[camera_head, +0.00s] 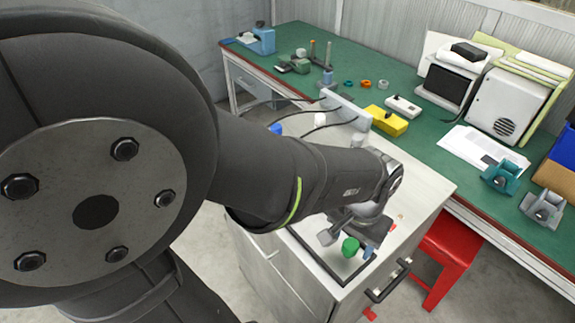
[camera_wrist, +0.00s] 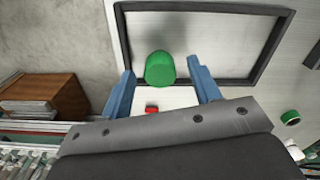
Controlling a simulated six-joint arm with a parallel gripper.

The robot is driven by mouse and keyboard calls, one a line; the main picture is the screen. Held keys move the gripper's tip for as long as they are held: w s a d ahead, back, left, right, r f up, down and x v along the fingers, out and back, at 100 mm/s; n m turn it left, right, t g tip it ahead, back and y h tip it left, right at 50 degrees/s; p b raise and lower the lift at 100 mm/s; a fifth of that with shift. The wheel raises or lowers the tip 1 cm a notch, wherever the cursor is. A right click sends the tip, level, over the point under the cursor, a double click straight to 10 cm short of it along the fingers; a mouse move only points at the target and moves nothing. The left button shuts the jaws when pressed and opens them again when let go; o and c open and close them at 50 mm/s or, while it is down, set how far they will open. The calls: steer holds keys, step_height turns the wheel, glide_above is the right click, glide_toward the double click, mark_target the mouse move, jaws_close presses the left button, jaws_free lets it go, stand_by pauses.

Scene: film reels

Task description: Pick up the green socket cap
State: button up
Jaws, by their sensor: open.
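The green socket cap (camera_head: 350,247) is a small rounded piece at the near end of the white cabinet top. In the wrist view the green cap (camera_wrist: 160,68) lies between the tips of two blue fingers, inside the black frame's outline. My gripper (camera_wrist: 161,66) is open, with a visible gap on each side of the cap. In the head view my gripper (camera_head: 349,238) is just above and around the cap, and the arm hides part of it. I cannot tell whether the cap is at fingertip depth.
A black rectangular frame (camera_wrist: 205,79) lies on the cabinet top (camera_head: 425,185). A small red piece (camera_wrist: 152,109) lies near the fingers, and a green-and-white piece (camera_wrist: 291,117) is at the right. The green bench (camera_head: 335,71) behind holds tools, a yellow box (camera_head: 386,121) and devices. A red stool (camera_head: 450,250) stands beside the cabinet.

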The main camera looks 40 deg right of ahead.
steer(key=shift+f, duration=0.65)
steer(key=c, duration=1.1)
steer(key=shift+o, duration=0.2)
